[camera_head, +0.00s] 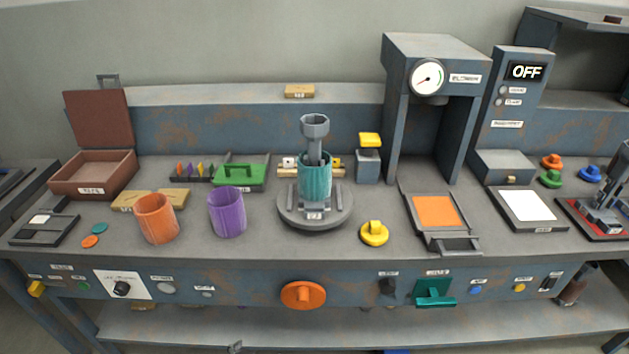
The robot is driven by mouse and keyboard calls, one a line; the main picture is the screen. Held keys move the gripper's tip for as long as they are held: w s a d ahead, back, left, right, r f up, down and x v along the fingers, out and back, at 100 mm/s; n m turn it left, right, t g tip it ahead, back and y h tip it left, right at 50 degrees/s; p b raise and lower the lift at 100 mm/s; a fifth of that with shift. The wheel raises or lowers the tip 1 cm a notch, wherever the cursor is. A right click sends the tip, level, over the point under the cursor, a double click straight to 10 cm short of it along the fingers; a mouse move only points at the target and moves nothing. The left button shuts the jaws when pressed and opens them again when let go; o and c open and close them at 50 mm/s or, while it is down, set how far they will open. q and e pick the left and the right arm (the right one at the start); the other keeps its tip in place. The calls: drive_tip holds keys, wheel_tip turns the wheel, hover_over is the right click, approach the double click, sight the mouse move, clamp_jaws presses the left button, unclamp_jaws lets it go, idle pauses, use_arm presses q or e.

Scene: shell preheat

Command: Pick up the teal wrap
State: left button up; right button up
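The teal wrap (315,184) is a ribbed, upright sleeve at the middle of the bench. It stands on a round grey turntable (290,213), around the lower part of a grey shaft with a wider head (315,128) that rises out of its top. A grey block on the turntable hides its lower front. An orange wrap (157,220) and a purple wrap (227,213) stand upright to its left on the bench. Neither of my grippers can be made out in the head view.
A yellow knob (374,234) and an orange-topped plate (438,212) lie right of the turntable. A green tray (239,176) is behind the purple wrap. A tall gauge press (433,60) stands behind right. An orange front handle (303,295) and a teal front handle (433,292) stick out.

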use_arm(q)
drive_tip(key=shift+o, duration=1)
drive_tip(key=w+d+r+t, duration=0.1)
drive_tip(key=w+r, duration=0.3)
drive_tip(key=r, duration=0.3)
drive_tip(key=w+d+r+t+h, duration=0.1)
drive_tip(key=w+r, duration=0.3)
drive_tip(key=r, duration=0.4)
drive_tip(key=shift+d+r+t+b, duration=0.25)
drive_tip(key=shift+d+t+b, duration=0.2)
drive_tip(key=shift+d+t, duration=0.25)
drive_tip(key=m+t+h, duration=0.1)
drive_tip(key=t+h, duration=0.2)
drive_tip(key=t, duration=0.2)
approach(314, 166)
drive_tip(key=w, duration=0.1)
drive_tip(key=w+f, duration=0.1)
drive_tip(key=w, duration=0.1)
drive_tip(key=w+d+f, duration=0.1)
drive_tip(key=w, duration=0.1)
drive_tip(key=shift+w+d, duration=0.1)
drive_tip(key=shift+w, duration=0.05)
drive_tip(key=shift+r+x, duration=0.1)
drive_tip(key=shift+x, duration=1.55)
drive_tip(key=shift+r+x, duration=0.15)
drive_tip(key=shift+x, duration=1.5)
drive_tip(key=c, duration=1.2)
